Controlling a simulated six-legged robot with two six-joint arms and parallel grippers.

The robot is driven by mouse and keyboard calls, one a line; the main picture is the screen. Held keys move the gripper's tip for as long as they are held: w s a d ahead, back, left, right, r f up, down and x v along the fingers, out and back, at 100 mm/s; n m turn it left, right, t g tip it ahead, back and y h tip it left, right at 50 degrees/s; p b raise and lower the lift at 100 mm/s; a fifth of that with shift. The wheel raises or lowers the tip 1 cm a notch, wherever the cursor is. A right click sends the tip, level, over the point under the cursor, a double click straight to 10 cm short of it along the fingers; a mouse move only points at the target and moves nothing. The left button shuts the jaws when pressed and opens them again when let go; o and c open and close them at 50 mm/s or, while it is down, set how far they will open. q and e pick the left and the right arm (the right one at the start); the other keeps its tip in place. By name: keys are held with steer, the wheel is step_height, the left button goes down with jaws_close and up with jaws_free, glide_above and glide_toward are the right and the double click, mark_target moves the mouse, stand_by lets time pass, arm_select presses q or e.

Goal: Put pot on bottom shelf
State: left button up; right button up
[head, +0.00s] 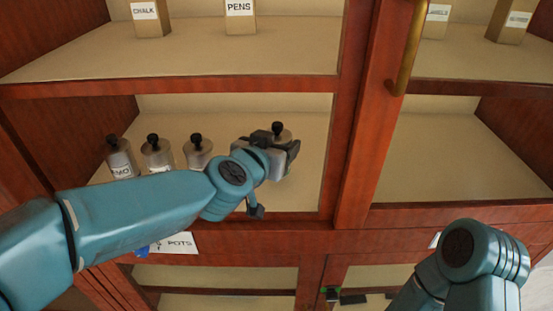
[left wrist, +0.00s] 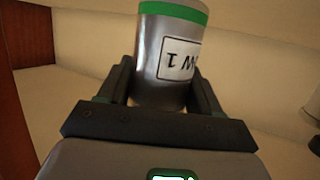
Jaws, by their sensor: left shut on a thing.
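A grey metal pot with a black knob (head: 281,133) is between the fingers of my left gripper (head: 286,152), at the right part of the middle-height shelf. In the left wrist view the gripper (left wrist: 160,95) is shut on this pot (left wrist: 158,45), which has a green band and a partly hidden label. Several similar pots (head: 158,155) with black knobs stand in a row to the left. Whether the held pot touches the shelf cannot be told. A lower shelf (head: 215,277) shows below a "POTS" label (head: 180,243).
A red-brown wooden post (head: 355,130) with a brass handle (head: 408,50) stands right of the gripper. The right compartment (head: 450,160) looks empty. Labelled boxes, including "PENS" (head: 240,10) and "CHALK" (head: 146,15), stand on the upper shelf.

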arm_select(q)
step_height(320, 180, down, 2)
steer(key=shift+f+b, duration=0.2)
steer(key=shift+b, duration=0.3)
steer(key=shift+w+a, duration=0.1)
steer(key=shift+w, duration=0.05)
steer(key=shift+r, duration=0.15)
steer(key=shift+f, duration=0.25)
steer(key=o, duration=1.3)
arm_select(e)
step_height(320, 180, down, 2)
steer(key=shift+f, duration=0.1)
